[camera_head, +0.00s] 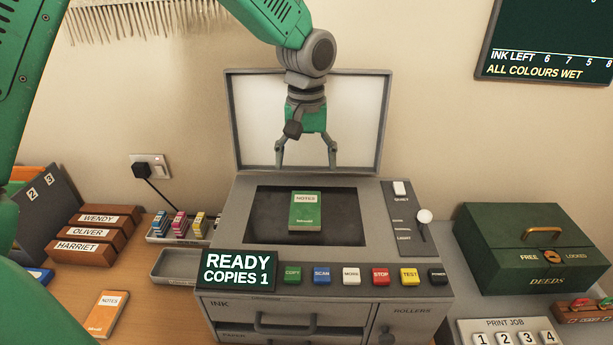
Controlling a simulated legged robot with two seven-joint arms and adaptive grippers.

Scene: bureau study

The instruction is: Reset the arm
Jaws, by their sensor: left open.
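My left gripper (306,160) hangs open and empty in front of the copier's raised lid (352,118), its fingers pointing down. My green left arm comes in from the left and over the top. A green notes booklet (306,212) lies on the dark glass of the copier (228,225), below the gripper and apart from it. The copier's display (236,270) reads "READY COPIES 1". My right gripper is not in view.
An orange notes booklet (107,313), named wooden blocks (97,232) and a tray of ink cartridges (183,226) are at left. A green deeds box (535,248) stands at right. An empty grey tray (172,268) lies beside the copier.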

